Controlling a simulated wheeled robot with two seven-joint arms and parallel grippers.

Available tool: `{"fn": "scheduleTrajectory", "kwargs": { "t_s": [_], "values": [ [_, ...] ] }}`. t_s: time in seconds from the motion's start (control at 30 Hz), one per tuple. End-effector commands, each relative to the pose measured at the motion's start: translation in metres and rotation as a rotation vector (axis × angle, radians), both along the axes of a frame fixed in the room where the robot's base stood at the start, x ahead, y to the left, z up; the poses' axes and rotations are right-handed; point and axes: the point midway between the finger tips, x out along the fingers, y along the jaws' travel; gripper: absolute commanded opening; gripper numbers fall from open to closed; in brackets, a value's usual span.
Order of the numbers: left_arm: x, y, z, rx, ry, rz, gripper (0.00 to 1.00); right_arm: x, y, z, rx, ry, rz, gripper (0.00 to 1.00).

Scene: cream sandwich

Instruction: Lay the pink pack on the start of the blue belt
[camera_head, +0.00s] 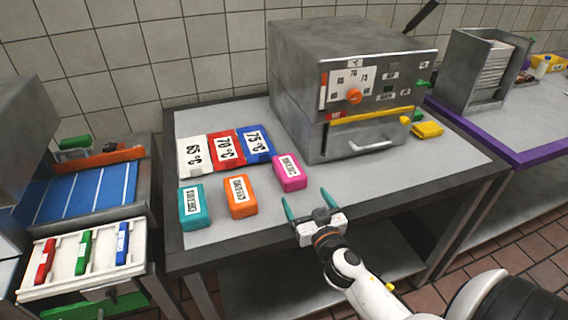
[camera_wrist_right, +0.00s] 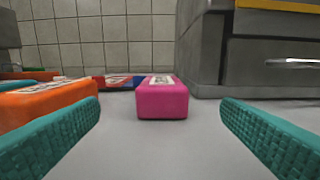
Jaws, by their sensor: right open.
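The pink pack (camera_head: 290,173) lies on the grey table in front of the metal oven, with a white label on top. My right gripper (camera_head: 308,203) is open and empty, just in front of the pack and low over the table. In the right wrist view the pink pack (camera_wrist_right: 162,98) sits straight ahead between the two teal fingers (camera_wrist_right: 160,130), beyond their tips. The blue belt (camera_head: 88,193) is at the left, beside the table. My left gripper is not in view.
An orange pack (camera_head: 240,196) and a teal pack (camera_head: 191,207) lie left of the pink one. White, red and blue temperature cards (camera_head: 226,148) lie behind them. The oven (camera_head: 345,85) stands behind right. A white tray (camera_head: 85,257) with coloured pieces sits before the belt.

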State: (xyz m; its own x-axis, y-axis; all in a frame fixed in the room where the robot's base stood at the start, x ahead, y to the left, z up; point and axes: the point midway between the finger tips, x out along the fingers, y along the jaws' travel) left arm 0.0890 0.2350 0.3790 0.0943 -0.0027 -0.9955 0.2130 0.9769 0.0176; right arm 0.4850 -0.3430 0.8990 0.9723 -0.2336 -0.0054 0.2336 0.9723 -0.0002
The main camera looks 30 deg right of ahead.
Motion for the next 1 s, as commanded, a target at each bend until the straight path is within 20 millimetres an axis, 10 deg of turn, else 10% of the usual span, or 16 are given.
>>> {"fn": "scheduleTrajectory", "kwargs": {
  "t_s": [1.0],
  "values": [
    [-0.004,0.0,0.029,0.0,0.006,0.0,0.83,0.115,-0.03,0.001,0.0,-0.002,0.0,0.87]
  ]
}}
